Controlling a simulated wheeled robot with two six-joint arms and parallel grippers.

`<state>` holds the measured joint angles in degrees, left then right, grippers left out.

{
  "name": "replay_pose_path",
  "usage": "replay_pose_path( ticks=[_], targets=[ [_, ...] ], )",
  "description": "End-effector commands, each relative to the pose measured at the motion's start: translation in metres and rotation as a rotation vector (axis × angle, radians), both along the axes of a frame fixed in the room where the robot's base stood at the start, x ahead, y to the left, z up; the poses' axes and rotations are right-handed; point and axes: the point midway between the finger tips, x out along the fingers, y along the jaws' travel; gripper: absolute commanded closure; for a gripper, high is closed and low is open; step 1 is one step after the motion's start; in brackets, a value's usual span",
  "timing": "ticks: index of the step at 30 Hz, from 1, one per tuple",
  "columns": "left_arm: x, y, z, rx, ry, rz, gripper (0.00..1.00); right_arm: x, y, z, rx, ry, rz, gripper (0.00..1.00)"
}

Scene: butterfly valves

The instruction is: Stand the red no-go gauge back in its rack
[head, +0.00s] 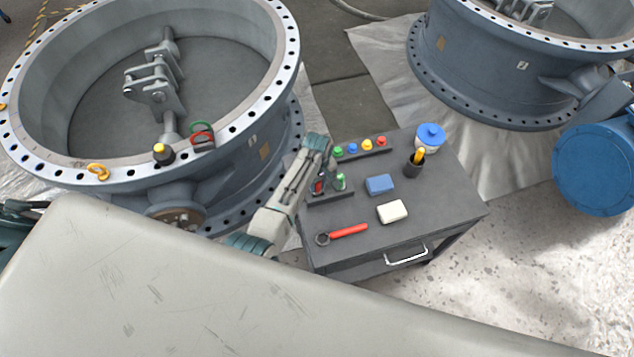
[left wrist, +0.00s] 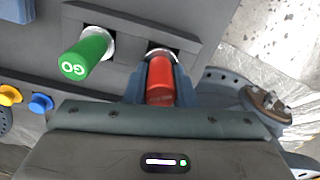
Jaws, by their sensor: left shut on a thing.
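My left gripper (head: 319,178) is at the left end of the small dark gauge rack (head: 332,198) on the cart. The rack also shows in the left wrist view (left wrist: 128,24). The gripper is shut on the red no-go gauge (left wrist: 160,80), with a blue-grey finger on each side of its red handle. The gauge's silver collar is at or just above the rack's right-hand place in the wrist view; whether it is fully seated I cannot tell. The green GO gauge (left wrist: 85,56) stands beside it in the rack, and also shows in the head view (head: 340,182).
A large valve (head: 230,150) stands close left.

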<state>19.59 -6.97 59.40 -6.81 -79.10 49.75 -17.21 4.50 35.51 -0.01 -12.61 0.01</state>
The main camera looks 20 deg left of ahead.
Motion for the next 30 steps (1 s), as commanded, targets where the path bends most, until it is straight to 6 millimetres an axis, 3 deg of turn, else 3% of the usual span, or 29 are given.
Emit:
replay_pose_path(
  ticks=[30],
  targets=[
    [0.0004, 0.0002, -0.0074, 0.000, -0.001, 0.000, 1.00, 0.0004, -0.0018, 0.0019, -0.002, -0.001, 0.001, 0.64]
  ],
)
